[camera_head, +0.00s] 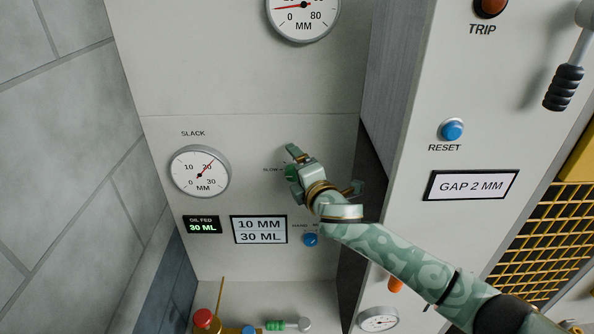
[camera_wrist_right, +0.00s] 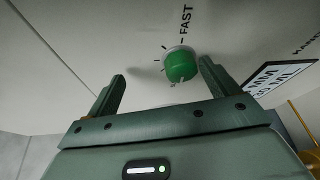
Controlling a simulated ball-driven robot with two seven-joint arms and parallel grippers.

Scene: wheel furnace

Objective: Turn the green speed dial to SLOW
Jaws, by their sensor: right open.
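The green speed dial (camera_wrist_right: 181,66) sticks out from the pale panel in the right wrist view, with the word FAST and short tick marks beside it. In the head view my right gripper (camera_head: 291,163) is at the panel and covers most of the dial; the SLOW label shows just left of it. In the wrist view my right gripper (camera_wrist_right: 162,72) is open. The dial shows between its two fingers, closer to the right finger, and appears just beyond the tips. I cannot tell where the dial points. My left gripper is not in view.
Left of the dial is the SLACK gauge (camera_head: 199,171). Below are the OIL FED display (camera_head: 202,225), a 10 MM / 30 ML display (camera_head: 259,229) and a blue button (camera_head: 310,239).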

